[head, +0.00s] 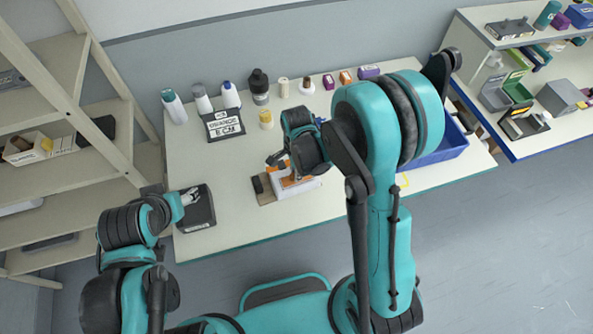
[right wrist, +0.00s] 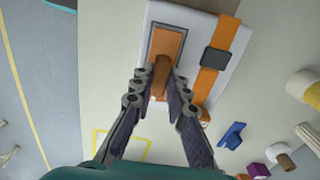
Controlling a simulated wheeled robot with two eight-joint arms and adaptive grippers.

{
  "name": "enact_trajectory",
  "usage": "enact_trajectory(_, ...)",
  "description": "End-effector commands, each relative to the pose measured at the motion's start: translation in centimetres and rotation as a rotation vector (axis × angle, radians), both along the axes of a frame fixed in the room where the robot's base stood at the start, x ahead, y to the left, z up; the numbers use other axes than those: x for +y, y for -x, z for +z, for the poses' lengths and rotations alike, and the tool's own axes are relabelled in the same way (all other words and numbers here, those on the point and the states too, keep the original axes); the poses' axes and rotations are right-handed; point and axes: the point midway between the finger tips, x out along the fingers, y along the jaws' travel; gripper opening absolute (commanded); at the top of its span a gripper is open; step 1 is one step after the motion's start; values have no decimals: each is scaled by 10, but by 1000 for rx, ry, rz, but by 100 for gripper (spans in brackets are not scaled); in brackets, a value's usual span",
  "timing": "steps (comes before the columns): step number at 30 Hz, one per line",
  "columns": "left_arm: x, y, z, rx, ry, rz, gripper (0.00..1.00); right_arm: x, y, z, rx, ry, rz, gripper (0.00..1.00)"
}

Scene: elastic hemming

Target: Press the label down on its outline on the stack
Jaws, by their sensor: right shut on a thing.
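The white stack (right wrist: 205,12) lies on the table under my right gripper, with an orange band (right wrist: 222,45) and a dark buckle (right wrist: 214,57) along one side. A dark grey outline (right wrist: 151,42) on its top frames the orange label (right wrist: 168,45). My right gripper (right wrist: 161,82) is shut on the label's near end, a darker orange-brown piece between the fingertips. Whether the label lies fully flat I cannot tell. In the head view the stack (head: 300,184) is partly hidden by my right gripper (head: 280,163). My left gripper (head: 190,196) is at a dark box (head: 199,212); its jaws are unclear.
A black sign (head: 224,124), several bottles and small coloured items line the table's back. A blue bin (head: 440,150) stands at the right, partly behind my right arm. A yellow outline (right wrist: 120,145) marks bare table beside the stack. Shelves (head: 75,170) stand at the left.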

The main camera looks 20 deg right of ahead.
Motion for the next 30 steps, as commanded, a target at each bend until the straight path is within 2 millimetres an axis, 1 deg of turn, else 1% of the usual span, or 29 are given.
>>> enact_trajectory(5, 0, 0, 0, 0, 0, 0, 59, 0, 0, -4, 0, 0, 0, 0)
enact_trajectory(6, 0, 0, 0, 0, 0, 0, 59, 0, 0, -4, 0, 0, 0, 22)
enact_trajectory(8, 0, 0, 0, 0, 0, 0, 59, 0, 0, -4, 0, 0, 0, 38)
enact_trajectory(17, 0, 0, 0, 0, 0, 0, 59, 0, 0, -3, 0, 0, 0, 39)
enact_trajectory(20, 0, 0, 0, 0, 0, 0, 59, 0, 0, 2, 0, 0, 0, 39)
enact_trajectory(23, 0, 0, 0, 0, 0, 0, 59, 0, 0, 14, 0, 0, 0, 39)
enact_trajectory(26, 0, 0, 0, 0, 0, 0, 59, 0, 1, 34, 0, 0, 0, 39)
enact_trajectory(30, 0, 0, 0, 0, 0, 0, 59, 0, 1, 65, 0, 0, 0, 39)
